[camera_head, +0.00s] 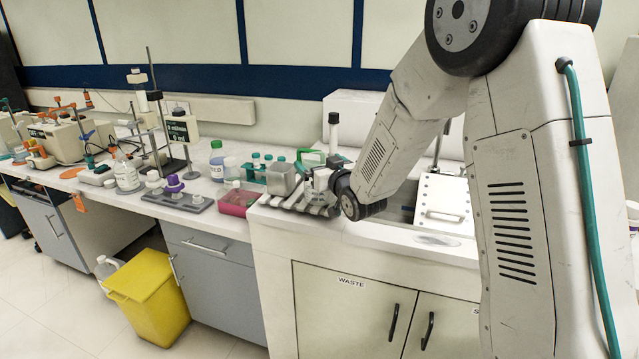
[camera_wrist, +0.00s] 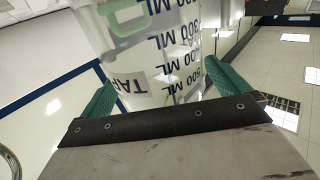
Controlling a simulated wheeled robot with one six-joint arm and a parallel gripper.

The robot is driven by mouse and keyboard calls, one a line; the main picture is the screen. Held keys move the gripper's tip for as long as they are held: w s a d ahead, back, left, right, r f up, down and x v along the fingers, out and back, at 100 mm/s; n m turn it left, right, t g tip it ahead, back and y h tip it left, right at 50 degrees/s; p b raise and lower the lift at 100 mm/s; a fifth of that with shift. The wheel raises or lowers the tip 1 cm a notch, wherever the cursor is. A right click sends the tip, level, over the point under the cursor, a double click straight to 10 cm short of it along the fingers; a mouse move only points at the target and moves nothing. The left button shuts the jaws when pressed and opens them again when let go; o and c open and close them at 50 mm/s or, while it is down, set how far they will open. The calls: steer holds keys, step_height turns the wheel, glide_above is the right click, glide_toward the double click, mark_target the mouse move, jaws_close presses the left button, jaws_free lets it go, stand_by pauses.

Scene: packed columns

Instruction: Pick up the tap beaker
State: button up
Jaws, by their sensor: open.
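The tap beaker (camera_wrist: 178,62) fills the middle of the wrist view. It is clear, with dark ML markings and a label that appears to read TAP, upside down in this view. My gripper (camera_wrist: 158,75) is open, with one green finger on each side of the beaker. I cannot tell whether either finger touches it. In the head view my gripper (camera_head: 318,182) is small and partly hidden by my wrist, low over the grey ribbed rack at the left end of the sink counter. The beaker is hard to make out there.
The grey ribbed rack (camera_head: 290,203) lies at the counter's left end. A black-capped white column (camera_head: 333,134) stands behind my gripper. The counter front (camera_head: 375,237) is clear.

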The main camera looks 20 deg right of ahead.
steer(key=shift+w, duration=0.35)
steer(key=c, duration=1.2)
steer(key=shift+r, duration=0.1)
